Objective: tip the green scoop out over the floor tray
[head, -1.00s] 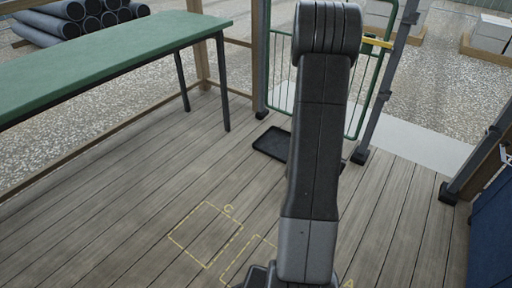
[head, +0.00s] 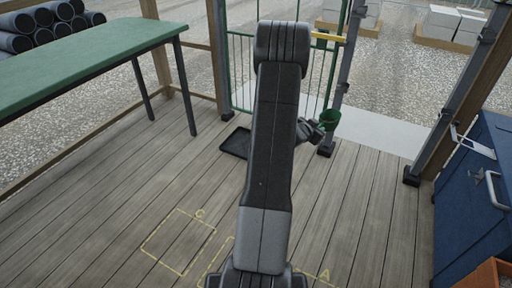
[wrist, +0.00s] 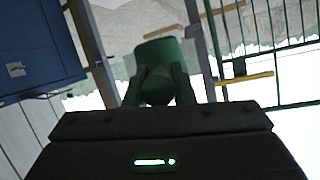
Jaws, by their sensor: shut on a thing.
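The green scoop (head: 330,117) shows in the head view just right of my arm, held up near the gate post. My gripper (head: 317,129) is shut on it. In the wrist view the scoop (wrist: 158,68) sits between the two fingers of my gripper (wrist: 158,88). Whether anything is in the scoop cannot be seen. The black floor tray (head: 236,142) lies on the deck left of my arm, by the gate. My arm may hide part of its right side. The scoop is to the right of the tray in the head view.
A green-topped table (head: 90,62) stands at the left. A green barred gate (head: 243,75) with a yellow bar stands behind the tray. A blue cabinet (head: 470,200) is at the right. Yellow marked squares (head: 180,240) lie on the open deck in front.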

